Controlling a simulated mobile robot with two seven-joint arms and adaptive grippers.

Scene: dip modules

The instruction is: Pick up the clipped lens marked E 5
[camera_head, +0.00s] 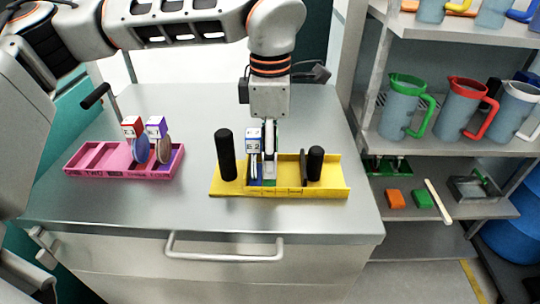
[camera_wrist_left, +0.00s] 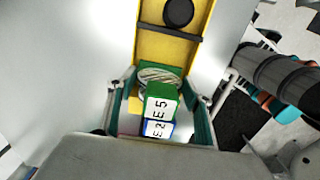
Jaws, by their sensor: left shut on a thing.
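The clipped lens marked E 5 has a green clip (camera_wrist_left: 161,98) with a white label and a round lens (camera_wrist_left: 160,75) beyond it. It sits in the yellow tray (camera_head: 326,191). My left gripper (camera_head: 269,152) points down into the tray and is shut on the E 5 lens, hiding most of it in the head view. In the left wrist view the gripper (camera_wrist_left: 160,112) has a finger on each side of the green clip. A blue-clipped lens marked E 2 (camera_head: 254,139) stands close beside it; it also shows in the left wrist view (camera_wrist_left: 158,129).
The yellow tray has black upright posts, left (camera_head: 226,155) and right (camera_head: 315,163), and a dark divider. A pink tray (camera_head: 98,172) at left holds red-clipped (camera_head: 132,127) and purple-clipped (camera_head: 157,127) lenses. Shelves with jugs (camera_head: 404,105) stand at right. The front of the table is clear.

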